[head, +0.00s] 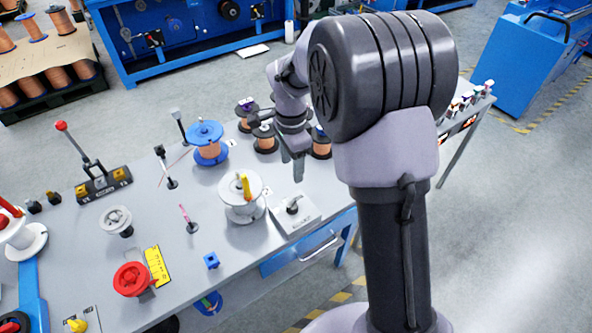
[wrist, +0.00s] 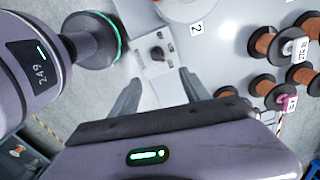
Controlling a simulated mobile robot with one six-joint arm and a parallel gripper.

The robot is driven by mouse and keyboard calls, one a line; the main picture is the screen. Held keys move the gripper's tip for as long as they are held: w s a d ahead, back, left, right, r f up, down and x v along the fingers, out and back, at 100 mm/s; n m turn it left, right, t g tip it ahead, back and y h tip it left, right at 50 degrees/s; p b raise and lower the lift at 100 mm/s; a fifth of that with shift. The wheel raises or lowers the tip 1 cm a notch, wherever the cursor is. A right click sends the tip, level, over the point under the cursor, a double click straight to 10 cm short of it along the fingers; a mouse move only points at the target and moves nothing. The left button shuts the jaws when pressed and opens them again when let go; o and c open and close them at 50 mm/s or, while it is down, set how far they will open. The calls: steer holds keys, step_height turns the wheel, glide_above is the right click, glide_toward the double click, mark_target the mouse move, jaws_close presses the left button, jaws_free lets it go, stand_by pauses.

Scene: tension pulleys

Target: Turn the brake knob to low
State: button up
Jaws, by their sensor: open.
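A small black knob (head: 293,208) sits on a light grey plate (head: 306,220) near the front edge of the table. Its position marks are too small to read. In the wrist view the knob (wrist: 157,53) shows beyond the fingertips, roughly between the two fingers. My gripper (head: 292,170) points down above the table, behind the knob and apart from it. In the wrist view its two fingers (wrist: 160,77) are spread with nothing between them.
A white spool (head: 243,208) with a yellow piece on top stands just left of the plate. A blue-topped copper spool (head: 206,141) and several dark-flanged copper spools (wrist: 264,42) stand nearby. A blue drawer (head: 300,258) lies under the table's front edge.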

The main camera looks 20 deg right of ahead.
mark_target(292, 203)
steer(key=f+b, duration=0.2)
steer(key=f, duration=0.3)
steer(key=f+b, duration=0.2)
steer(key=f, duration=0.4)
steer(key=f+b, duration=0.2)
steer(key=f, duration=0.3)
steer(key=shift+s+a+f, duration=0.15)
steer(key=shift+s+a, duration=0.05)
steer(key=shift+s, duration=0.2)
jaws_close()
